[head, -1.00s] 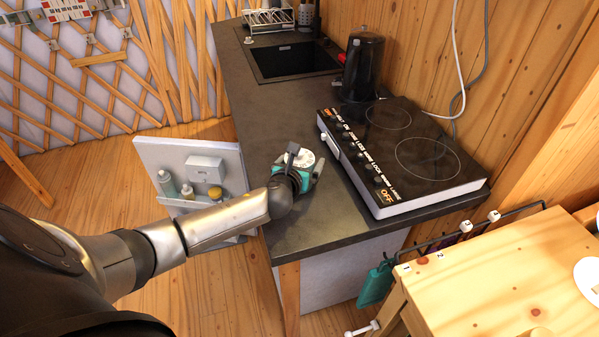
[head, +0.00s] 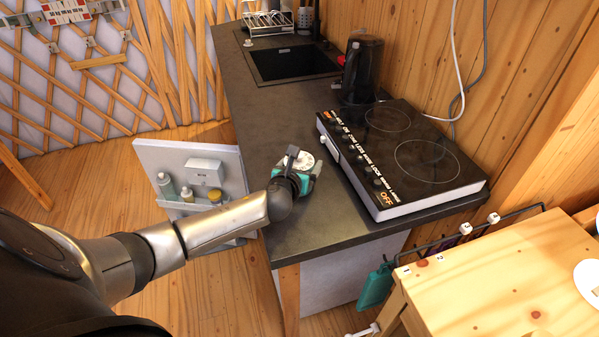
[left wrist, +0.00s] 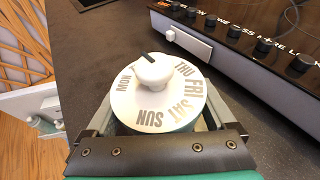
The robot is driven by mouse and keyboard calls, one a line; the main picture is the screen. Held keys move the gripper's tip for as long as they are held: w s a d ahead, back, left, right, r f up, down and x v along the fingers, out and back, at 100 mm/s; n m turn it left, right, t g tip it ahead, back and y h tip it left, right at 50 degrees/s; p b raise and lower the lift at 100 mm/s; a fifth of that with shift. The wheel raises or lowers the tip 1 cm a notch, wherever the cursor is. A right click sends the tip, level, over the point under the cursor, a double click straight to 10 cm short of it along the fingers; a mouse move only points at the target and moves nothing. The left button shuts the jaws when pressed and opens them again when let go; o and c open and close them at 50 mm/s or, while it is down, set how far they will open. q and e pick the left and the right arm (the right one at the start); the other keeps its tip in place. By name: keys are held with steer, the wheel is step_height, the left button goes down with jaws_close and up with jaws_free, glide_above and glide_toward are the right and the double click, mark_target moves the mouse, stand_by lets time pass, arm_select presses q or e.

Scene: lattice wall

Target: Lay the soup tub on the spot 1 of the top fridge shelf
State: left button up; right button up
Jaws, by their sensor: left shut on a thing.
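In the head view the tub (head: 297,160) is at the dark counter (head: 315,215), left of the hob, partly hidden by my left gripper (head: 297,172). I cannot tell whether its base touches the counter. The open fridge door (head: 165,152) stands left of the counter with bottles in its rack. The top fridge shelf is hidden. My right gripper is out of view.
A hob (head: 400,155) with a raised edge stands right of the tub, a black kettle (head: 362,68) behind it. A sink (head: 292,62) and dish rack (head: 268,22) are farther back. A wooden table (head: 500,280) is at the lower right.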

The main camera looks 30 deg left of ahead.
arm_select(q)
step_height(320, 180, up, 19)
steer(key=p, duration=0.6)
steer(key=s+d+r+m+h+b, duration=0.1)
steer(key=s+d+r+h+b, duration=0.1)
steer(key=s+d+b, duration=0.2)
steer(key=s+d+r+m+h+b, duration=0.1)
steer(key=s+d+r+m+b, duration=0.1)
steer(key=s+d+b, duration=0.2)
steer(key=d+b, duration=0.3)
steer(key=d, duration=0.5)
steer(key=shift+s+d+r+t+h+b, duration=0.15)
steer(key=shift+d+t+h+b, duration=0.15)
steer(key=shift+d+h+b, duration=0.1)
